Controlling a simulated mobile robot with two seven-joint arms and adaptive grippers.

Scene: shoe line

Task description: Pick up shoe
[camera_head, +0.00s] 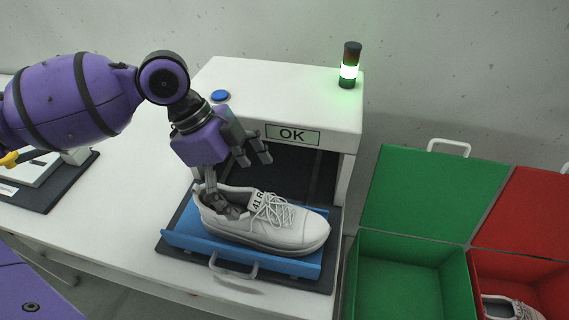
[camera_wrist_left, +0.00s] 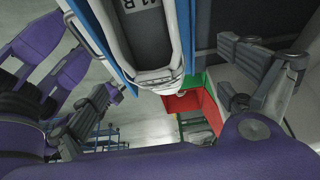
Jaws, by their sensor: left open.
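A white lace-up shoe (camera_head: 290,228) with a "41 R" tag on its tongue lies on a blue tray (camera_head: 190,239), toe to the right. It also shows in the left wrist view (camera_wrist_left: 157,78), from close by. My left gripper (camera_head: 240,180) is open over the heel end. One finger reaches down at the shoe's heel opening; the other stands out above and behind the shoe. In the left wrist view the fingers (camera_wrist_left: 170,100) are spread on either side, with the shoe between them. I cannot tell whether a finger touches it. My right gripper is not in view.
The tray sits at a white machine (camera_head: 230,80) with an OK display (camera_head: 292,134) and a green-lit lamp (camera_head: 349,72). An open green box (camera_head: 405,275) and an open red box (camera_head: 535,275) stand right; another shoe (camera_head: 508,308) lies in the red one.

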